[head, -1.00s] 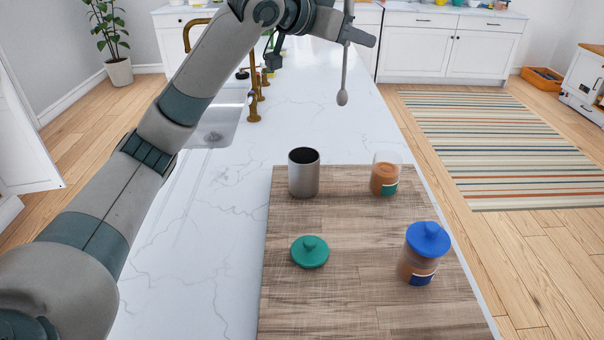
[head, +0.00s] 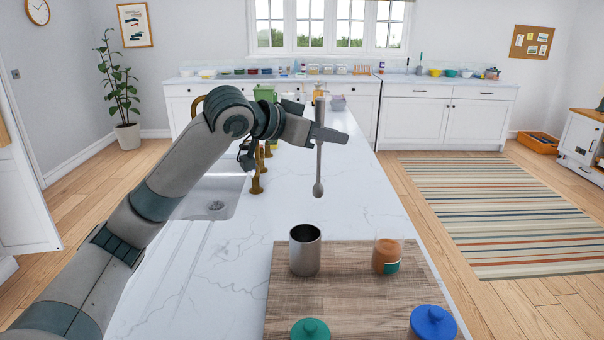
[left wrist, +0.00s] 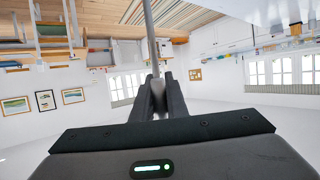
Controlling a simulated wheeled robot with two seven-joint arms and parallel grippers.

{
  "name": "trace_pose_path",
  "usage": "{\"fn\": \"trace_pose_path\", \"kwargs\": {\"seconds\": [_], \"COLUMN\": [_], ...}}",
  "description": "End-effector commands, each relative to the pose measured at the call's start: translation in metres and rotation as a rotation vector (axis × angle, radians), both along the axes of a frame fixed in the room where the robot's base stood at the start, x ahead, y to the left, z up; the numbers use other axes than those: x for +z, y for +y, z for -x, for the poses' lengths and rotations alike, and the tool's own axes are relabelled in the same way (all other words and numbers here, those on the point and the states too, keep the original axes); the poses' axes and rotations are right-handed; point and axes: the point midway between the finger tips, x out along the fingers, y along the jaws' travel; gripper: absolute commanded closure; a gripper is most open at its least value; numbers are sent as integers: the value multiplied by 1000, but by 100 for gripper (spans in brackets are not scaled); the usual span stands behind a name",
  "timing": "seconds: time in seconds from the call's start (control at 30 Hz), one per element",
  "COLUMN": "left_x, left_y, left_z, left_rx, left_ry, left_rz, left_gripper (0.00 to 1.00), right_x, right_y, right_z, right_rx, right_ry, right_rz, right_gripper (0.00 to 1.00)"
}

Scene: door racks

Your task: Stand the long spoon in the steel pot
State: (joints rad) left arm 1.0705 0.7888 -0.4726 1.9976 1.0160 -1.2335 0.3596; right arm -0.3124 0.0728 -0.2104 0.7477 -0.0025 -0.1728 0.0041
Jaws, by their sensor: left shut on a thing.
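The long spoon (head: 319,165) is grey and hangs upright with its bowl end down, in the head view. My left gripper (head: 322,134) is shut on its handle, and the handle (left wrist: 150,40) also shows between the fingers (left wrist: 158,97) in the left wrist view. The steel pot (head: 305,252) is an open grey cylinder standing on the wooden board. The spoon's bowl is above the pot's rim in the picture and apart from it. My right gripper is not in view.
The wooden board (head: 340,310) also holds a jar with orange-brown contents (head: 386,256), a green lid (head: 310,330) and a blue-lidded jar (head: 433,323). A sink (head: 215,203) with brass taps lies left. White countertop (head: 240,270) is clear beside the board.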

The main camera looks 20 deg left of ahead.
Motion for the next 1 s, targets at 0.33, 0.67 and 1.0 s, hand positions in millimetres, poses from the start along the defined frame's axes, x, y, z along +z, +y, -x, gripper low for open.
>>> {"fn": "trace_pose_path", "kwargs": {"seconds": [0.33,0.67,1.0], "left_x": [-31,-36,-44], "left_y": [43,49,49], "left_z": [29,35,35], "left_rx": [1,-1,-1], "left_ry": [3,-1,3], "left_rz": [-1,0,-1], "left_gripper": [100,100,100], "right_x": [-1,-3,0], "right_y": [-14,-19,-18], "right_z": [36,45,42], "right_rx": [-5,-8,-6], "right_ry": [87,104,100], "right_rz": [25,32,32], "right_gripper": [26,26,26]}}
